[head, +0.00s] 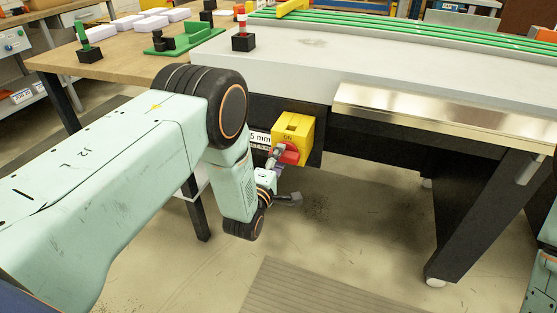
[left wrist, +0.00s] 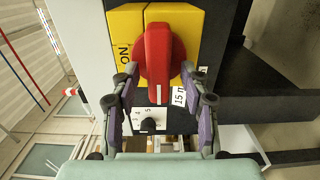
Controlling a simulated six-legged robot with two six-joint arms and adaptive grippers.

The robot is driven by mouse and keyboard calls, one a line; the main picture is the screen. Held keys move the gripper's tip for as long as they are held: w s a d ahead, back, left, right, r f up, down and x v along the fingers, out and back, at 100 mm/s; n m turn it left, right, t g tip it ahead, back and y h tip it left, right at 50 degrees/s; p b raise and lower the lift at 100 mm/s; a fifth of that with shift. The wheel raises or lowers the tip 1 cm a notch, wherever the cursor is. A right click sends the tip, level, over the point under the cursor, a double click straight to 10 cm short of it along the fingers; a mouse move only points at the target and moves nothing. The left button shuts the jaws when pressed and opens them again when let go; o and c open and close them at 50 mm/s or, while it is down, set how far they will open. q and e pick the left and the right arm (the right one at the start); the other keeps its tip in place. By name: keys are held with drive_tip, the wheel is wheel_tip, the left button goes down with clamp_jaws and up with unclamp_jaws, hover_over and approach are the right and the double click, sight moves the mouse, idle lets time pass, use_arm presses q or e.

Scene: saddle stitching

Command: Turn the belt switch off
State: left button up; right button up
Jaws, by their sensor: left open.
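The belt switch is a yellow box (head: 294,128) with a red rotary knob (head: 289,155), on a dark panel under the grey table. "ON" is printed on it. In the left wrist view the red knob (left wrist: 158,55) stands lengthwise up the picture, with "ON" on the yellow plate (left wrist: 126,28) to its left. My left gripper (head: 283,178) is at the knob, partly hidden by my own wrist in the head view. In the left wrist view its fingers (left wrist: 159,76) are open, one on each side of the knob's lower part. Whether they touch it is unclear. My right gripper is out of view.
A label reading "15 mm" (left wrist: 179,96) and a small black dial (left wrist: 149,125) sit beside the switch. A metal ledge (head: 440,115) juts from the table on the right. A black table leg (head: 480,210) stands at right; the floor between is clear.

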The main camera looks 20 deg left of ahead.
use_arm(q)
drive_tip(key=s, duration=1.2)
drive_tip(key=shift+a, duration=0.2)
